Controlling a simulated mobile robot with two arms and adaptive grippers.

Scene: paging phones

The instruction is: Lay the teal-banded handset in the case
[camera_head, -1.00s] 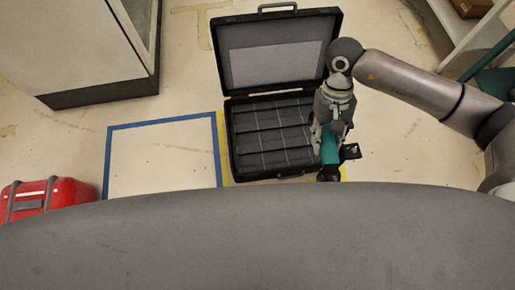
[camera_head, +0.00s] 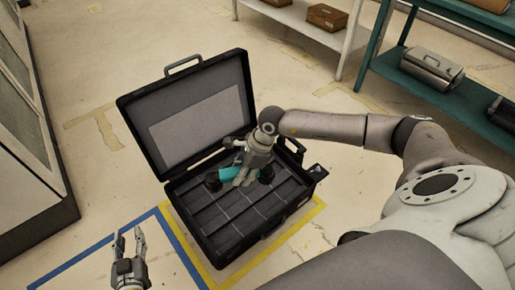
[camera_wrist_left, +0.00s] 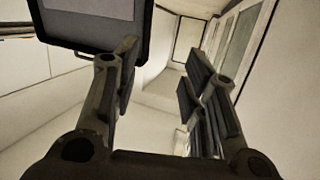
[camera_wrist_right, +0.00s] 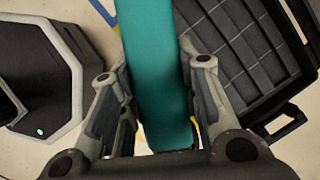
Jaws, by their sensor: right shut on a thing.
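The handset has a teal middle (camera_head: 229,173) and black ends. My right gripper (camera_head: 240,180) is shut across that middle, with the handset lying roughly crosswise over the open case. The right wrist view shows the teal part (camera_wrist_right: 155,70) between the fingers. The black case (camera_head: 228,238) stands open on the floor, its lid raised, its inside divided by thin ribs; it also shows in the right wrist view (camera_wrist_right: 240,45). I cannot tell whether the handset touches the case floor. My left gripper (camera_head: 128,240) is open and empty, left of the case.
Yellow tape (camera_head: 290,238) borders the case, and a blue-taped area (camera_head: 95,255) lies to its left. A cabinet (camera_head: 30,190) stands at the far left. A teal shelf (camera_head: 440,95) with a metal box (camera_head: 432,68) stands at the back right.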

